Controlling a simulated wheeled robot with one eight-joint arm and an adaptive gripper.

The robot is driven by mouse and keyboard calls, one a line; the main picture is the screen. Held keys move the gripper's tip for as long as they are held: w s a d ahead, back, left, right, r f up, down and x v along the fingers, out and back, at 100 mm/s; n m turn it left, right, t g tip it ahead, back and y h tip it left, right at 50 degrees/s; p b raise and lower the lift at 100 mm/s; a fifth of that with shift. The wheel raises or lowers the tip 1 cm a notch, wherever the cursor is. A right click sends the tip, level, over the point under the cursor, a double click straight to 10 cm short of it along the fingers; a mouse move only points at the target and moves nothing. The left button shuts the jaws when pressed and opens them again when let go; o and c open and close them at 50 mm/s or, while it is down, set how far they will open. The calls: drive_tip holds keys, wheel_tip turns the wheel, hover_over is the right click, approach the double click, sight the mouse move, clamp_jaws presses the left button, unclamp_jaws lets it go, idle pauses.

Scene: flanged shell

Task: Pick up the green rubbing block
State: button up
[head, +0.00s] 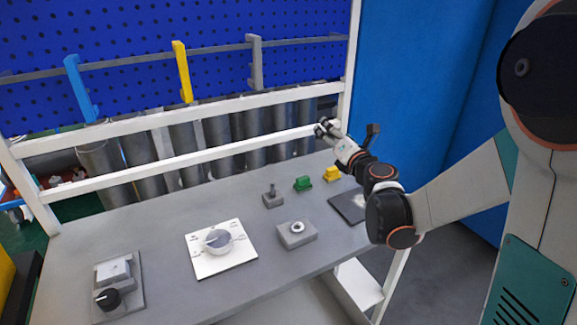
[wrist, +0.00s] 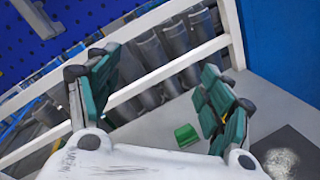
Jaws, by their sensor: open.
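The green rubbing block (head: 303,183) sits on the grey workbench toward its right back part in the head view. It also shows in the wrist view (wrist: 186,136), low between the fingers and nearer the right finger. My gripper (head: 326,128) is above the bench, up and to the right of the green block in the head view. In the wrist view my gripper (wrist: 158,95) has its two green-padded fingers spread wide with nothing between them. It is apart from the block.
A yellow block (head: 332,174) stands right of the green one. A grey block with a post (head: 272,197) stands left of it. A dark square plate (head: 349,206) lies in front. A ring fixture (head: 297,235) and a white dial plate (head: 221,250) are nearer. A white rail (head: 190,155) runs behind the bench.

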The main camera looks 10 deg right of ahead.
wheel_tip(320, 180, down, 8)
drive_tip(key=w+a+n+g+y, duration=0.1)
drive_tip(key=w+n+g+y, duration=0.1)
drive_tip(key=n, duration=0.4)
drive_tip(key=n+g, duration=0.3)
drive_tip(key=n, duration=0.1)
approach(304, 179)
drive_tip(key=shift+y, duration=0.3)
drive_tip(key=x, duration=0.2)
drive_tip(key=b+x, duration=0.1)
drive_tip(key=d+x, duration=0.1)
drive_tip(key=x, duration=0.1)
drive_tip(key=shift+w+a+f, duration=0.1)
drive_tip(key=shift+w, duration=0.3)
drive_tip(key=shift+a+b+x, duration=0.2)
drive_tip(key=shift+b+x, duration=1.25)
drive_tip(key=shift+x, duration=1.55)
drive_tip(key=shift+s, duration=0.15)
drive_tip(key=c, duration=1.2)
